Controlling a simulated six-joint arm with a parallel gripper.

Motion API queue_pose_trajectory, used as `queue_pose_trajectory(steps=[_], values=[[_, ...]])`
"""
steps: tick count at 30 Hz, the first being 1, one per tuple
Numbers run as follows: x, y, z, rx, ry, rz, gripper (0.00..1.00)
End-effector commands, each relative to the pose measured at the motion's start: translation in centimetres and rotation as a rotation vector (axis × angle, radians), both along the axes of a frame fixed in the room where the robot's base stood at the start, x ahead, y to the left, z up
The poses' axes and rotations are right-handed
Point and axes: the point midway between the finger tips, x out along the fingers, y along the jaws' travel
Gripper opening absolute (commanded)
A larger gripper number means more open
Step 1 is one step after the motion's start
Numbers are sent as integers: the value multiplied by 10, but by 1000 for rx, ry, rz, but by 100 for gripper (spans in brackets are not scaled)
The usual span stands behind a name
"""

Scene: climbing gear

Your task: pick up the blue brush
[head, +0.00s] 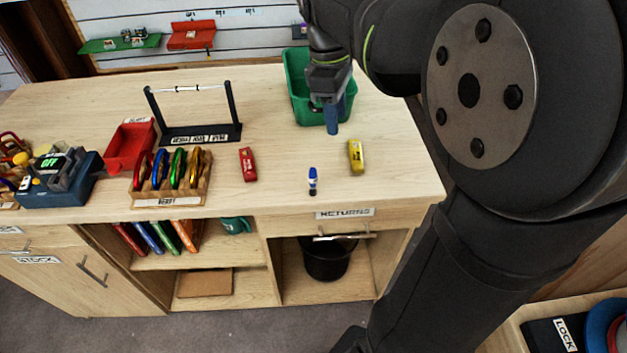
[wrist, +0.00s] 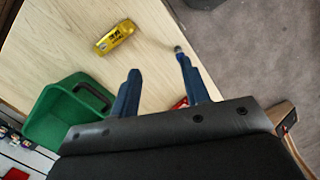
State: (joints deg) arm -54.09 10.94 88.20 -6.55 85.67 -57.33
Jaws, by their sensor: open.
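The blue brush (head: 313,181) is small, with a pale band, and lies or stands near the front edge of the tabletop; I cannot tell which. In the wrist view, what looks like its end (wrist: 178,49) shows just past the tip of the right finger, which seems to hide the rest. My gripper (head: 332,127) hangs above the table, behind and slightly right of the brush, in front of the green bin. In the wrist view my gripper (wrist: 157,66) has its two blue fingers apart, with nothing held between them.
A yellow device (head: 356,157) lies right of the brush and a red one (head: 248,164) lies left. The green bin (head: 304,97) stands behind. A carabiner rack (head: 172,178) and a black stand (head: 201,133) are further left. Bare wood surrounds the brush.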

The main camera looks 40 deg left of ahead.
Motion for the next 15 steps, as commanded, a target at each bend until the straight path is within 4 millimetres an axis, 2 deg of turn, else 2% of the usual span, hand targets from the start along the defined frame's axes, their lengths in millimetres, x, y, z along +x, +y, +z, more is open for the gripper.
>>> queue_pose_trajectory(steps=[1, 3, 6, 11, 15], values=[[-15, 13, 4, 6, -1, 58, 42], [-31, 26, 7, 13, 0, 118, 42], [-45, 37, 11, 20, 0, 175, 42], [-53, 42, 7, 21, 2, 205, 42], [-52, 39, -17, 19, 3, 203, 42]])
